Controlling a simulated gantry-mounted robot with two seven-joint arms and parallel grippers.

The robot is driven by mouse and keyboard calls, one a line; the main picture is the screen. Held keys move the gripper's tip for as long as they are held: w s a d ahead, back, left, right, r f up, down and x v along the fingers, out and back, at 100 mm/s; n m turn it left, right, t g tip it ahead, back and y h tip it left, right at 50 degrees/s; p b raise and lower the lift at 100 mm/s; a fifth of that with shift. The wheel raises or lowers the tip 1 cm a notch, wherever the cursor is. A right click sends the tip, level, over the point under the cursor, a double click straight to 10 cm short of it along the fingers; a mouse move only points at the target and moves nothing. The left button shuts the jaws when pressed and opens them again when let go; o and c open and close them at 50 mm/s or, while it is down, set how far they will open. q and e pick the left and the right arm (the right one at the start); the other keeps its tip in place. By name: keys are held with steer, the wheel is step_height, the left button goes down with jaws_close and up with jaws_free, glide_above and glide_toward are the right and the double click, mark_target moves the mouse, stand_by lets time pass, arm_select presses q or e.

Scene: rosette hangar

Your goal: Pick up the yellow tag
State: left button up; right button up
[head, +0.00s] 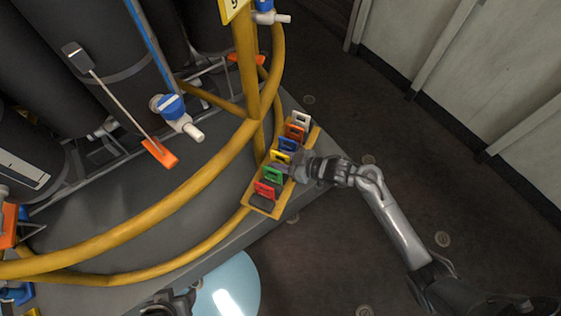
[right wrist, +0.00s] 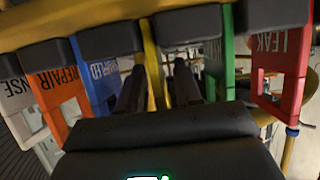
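The yellow tag (head: 281,157) stands in the row on the rack, between the blue tag (head: 287,144) and the green tag (head: 272,175). My right gripper (head: 288,165) is at the yellow tag, coming in from the right. In the right wrist view, the two dark fingers (right wrist: 160,88) are apart, with yellow parts of the tag (right wrist: 151,62) showing between and beside them. Much of the tag is hidden by the gripper, and I cannot tell whether a finger touches it. A dark part of my left gripper (head: 168,303) shows at the bottom edge of the head view.
The yellow rack (head: 262,206) also holds white (head: 301,121), orange (head: 294,132) and red (head: 265,189) tags. Curved yellow rails (head: 190,180) and dark cylinders stand to its left. A blue valve handle (head: 171,105) is farther left. The floor to the right is open.

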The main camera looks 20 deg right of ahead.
mark_target(286, 156)
steer(key=c, duration=0.5)
jaws_close()
steer(key=shift+r, duration=0.1)
steer(key=shift+r+p, duration=0.5)
steer(key=shift+r, duration=0.25)
step_height(286, 156, up, 2)
steer(key=shift+r+p, duration=0.25)
steer(key=shift+p, duration=0.4)
steer(key=shift+s+d+r+p, duration=0.25)
steer(key=shift+s+r+p, duration=0.1)
steer(key=shift+s+r, duration=0.1)
steer(key=shift+s+d+r+p, duration=0.2)
steer(key=shift+s+r+p, duration=0.1)
steer(key=shift+s+r, duration=0.15)
steer(key=s+a+r+p+v, duration=0.1)
steer(key=a+p+v, duration=0.1)
steer(key=v, duration=0.8)
steer(key=shift+s+d+p, duration=0.2)
steer(key=shift+s+p, duration=0.15)
steer(key=shift+p, duration=0.35)
